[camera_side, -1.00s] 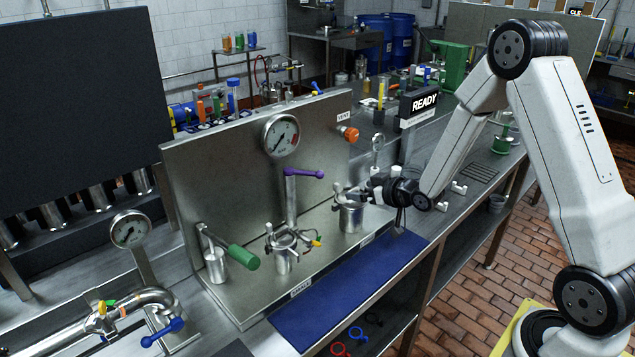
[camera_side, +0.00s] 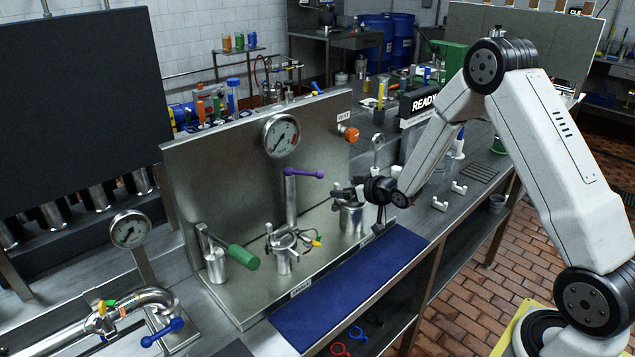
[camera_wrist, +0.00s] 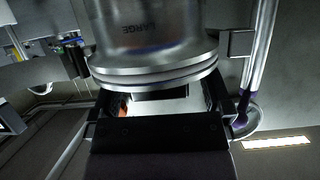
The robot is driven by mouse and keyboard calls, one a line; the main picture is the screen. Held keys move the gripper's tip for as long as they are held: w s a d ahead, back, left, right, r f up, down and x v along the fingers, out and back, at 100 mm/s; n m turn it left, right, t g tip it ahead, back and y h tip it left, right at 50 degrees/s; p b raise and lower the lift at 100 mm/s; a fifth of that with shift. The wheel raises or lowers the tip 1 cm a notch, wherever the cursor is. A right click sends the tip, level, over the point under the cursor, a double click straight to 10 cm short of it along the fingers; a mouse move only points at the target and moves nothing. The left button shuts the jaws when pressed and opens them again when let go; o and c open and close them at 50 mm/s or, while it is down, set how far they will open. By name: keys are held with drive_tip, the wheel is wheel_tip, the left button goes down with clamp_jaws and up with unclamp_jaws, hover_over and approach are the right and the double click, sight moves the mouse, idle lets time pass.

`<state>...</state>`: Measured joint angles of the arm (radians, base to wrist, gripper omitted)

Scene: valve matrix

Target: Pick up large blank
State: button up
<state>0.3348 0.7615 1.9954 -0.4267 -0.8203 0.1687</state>
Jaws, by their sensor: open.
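The large blank (camera_side: 350,219) is a shiny metal cylinder standing upright at the right end of the steel panel's base in the side view. In the wrist view the blank (camera_wrist: 150,40) fills the upper middle, with the word LARGE on its side and a ringed flange at its near end. My gripper (camera_side: 345,192) is at the blank's upper part, coming from the right. Its jaws are open, and in the wrist view the finger blocks show on either side of the blank. Whether they touch it is hard to tell.
A steel panel with a gauge (camera_side: 281,136) stands behind the blank. To its left are a clamped fitting (camera_side: 283,258), a purple-handled valve (camera_side: 300,174) and a green-handled part (camera_side: 240,256). A blue mat (camera_side: 345,292) lies clear in front.

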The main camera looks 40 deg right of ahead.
idle(0.4)
clamp_jaws()
drive_tip(key=shift+r, duration=0.15)
drive_tip(key=shift+r, duration=0.9)
drive_tip(key=s+a+r, duration=0.2)
drive_tip(key=s+r, duration=0.9)
drive_tip(key=s, duration=0.2)
drive_tip(key=shift+s+a, duration=0.35)
